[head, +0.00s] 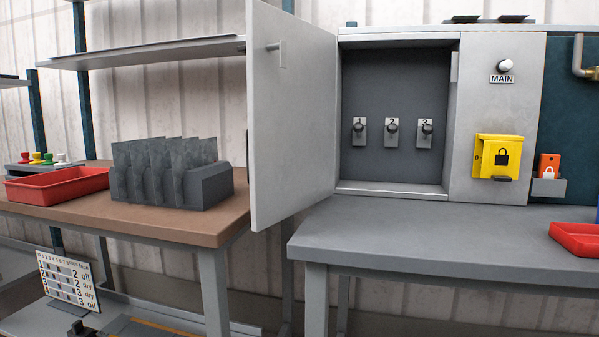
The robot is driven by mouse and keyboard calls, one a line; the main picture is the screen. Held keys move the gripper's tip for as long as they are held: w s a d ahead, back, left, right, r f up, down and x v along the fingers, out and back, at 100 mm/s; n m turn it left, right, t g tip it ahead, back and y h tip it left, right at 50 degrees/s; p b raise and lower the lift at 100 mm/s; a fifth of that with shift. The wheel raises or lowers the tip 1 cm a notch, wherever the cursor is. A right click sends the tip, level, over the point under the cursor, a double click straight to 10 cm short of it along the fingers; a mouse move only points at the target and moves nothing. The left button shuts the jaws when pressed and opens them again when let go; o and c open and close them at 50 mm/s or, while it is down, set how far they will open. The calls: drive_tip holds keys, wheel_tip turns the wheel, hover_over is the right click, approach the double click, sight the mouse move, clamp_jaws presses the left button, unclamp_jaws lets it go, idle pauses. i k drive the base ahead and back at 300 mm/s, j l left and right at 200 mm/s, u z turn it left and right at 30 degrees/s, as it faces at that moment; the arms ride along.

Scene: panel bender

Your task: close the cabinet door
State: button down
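The cabinet door (290,115) is a light grey panel hinged at the left side of the cabinet. It stands wide open and swings out toward me. A small handle (280,52) shows near its upper left edge. The open cabinet (390,80) is dark inside, with three numbered switches (392,130) in a row on its back wall. My gripper is not in view.
A grey bench (430,235) runs below the cabinet, with a red tray (577,240) at its right. A yellow lock box (496,157) is on the panel right of the cabinet. A brown table (130,215) at left holds a dark rack (205,187) of plates and a red bin (58,186).

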sight(290, 132)
drive_tip(key=i+j+z, duration=0.25)
drive_tip(key=j, duration=0.3)
drive_tip(key=i+j+z, duration=0.2)
drive_tip(key=j, duration=0.4)
drive_tip(key=j+z, duration=0.25)
drive_tip(key=j, duration=0.35)
drive_tip(key=j+z, duration=0.2)
drive_tip(key=j, duration=0.4)
